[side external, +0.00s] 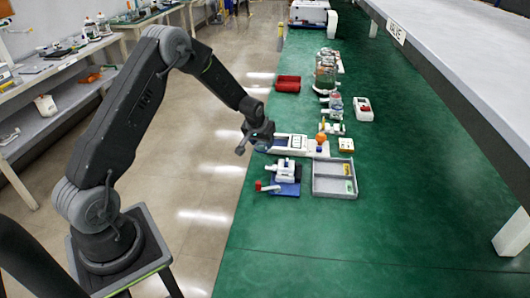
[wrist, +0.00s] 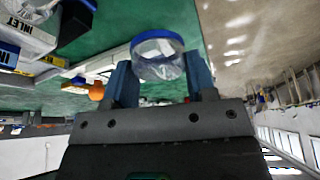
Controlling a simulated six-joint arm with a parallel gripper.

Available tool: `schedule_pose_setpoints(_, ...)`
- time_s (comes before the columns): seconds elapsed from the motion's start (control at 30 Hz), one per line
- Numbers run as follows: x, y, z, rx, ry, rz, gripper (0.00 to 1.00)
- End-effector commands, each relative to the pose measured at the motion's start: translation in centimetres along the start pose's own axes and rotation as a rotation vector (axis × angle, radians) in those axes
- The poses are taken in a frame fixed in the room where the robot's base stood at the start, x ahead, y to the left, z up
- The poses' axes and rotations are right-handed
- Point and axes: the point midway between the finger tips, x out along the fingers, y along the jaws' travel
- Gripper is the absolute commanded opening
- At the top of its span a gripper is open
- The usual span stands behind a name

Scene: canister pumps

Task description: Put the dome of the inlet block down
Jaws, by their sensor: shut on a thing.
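My gripper (side external: 254,145) is at the left edge of the green bench in the side view, left of a white unit with panels (side external: 290,142). In the wrist view its two dark blue fingers (wrist: 160,72) are shut on a clear dome (wrist: 158,68) with a blue rim. The dome is held clear of the bench; in the side view I cannot make it out. A white block labelled INLET (wrist: 22,26) shows at the upper left of the wrist view, apart from the dome. I cannot tell for sure which unit it is in the side view.
A white pump on a blue base (side external: 284,178) with a red handle and a grey tray (side external: 332,190) stand in front of the gripper. A red bin (side external: 287,84), glass canisters (side external: 325,75) and a white-and-red box (side external: 362,108) stand farther back. The near bench is clear.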

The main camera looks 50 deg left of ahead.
Motion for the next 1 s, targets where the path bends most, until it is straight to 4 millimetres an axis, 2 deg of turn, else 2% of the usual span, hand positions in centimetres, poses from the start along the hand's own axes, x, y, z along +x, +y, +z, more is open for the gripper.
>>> schedule_pose_setpoints(0.1, 0.7, 0.9, -0.1, 0.0, 0.0, 0.0, 0.29)
schedule_pose_setpoints(0.23, 1.3, 1.1, 0.2, -0.001, -0.002, -0.001, 0.29)
schedule_pose_setpoints(0.5, 4.4, 1.0, 1.4, -0.001, 0.0, -0.001, 0.29)
schedule_pose_setpoints(0.87, 4.8, 1.0, 1.6, -0.002, 0.0, -0.001, 0.29)
schedule_pose_setpoints(0.9, 4.7, 1.0, 1.6, -0.002, 0.001, -0.001, 0.54)
schedule_pose_setpoints(1.0, 4.7, 1.0, 1.6, -0.002, 0.001, -0.001, 0.64)
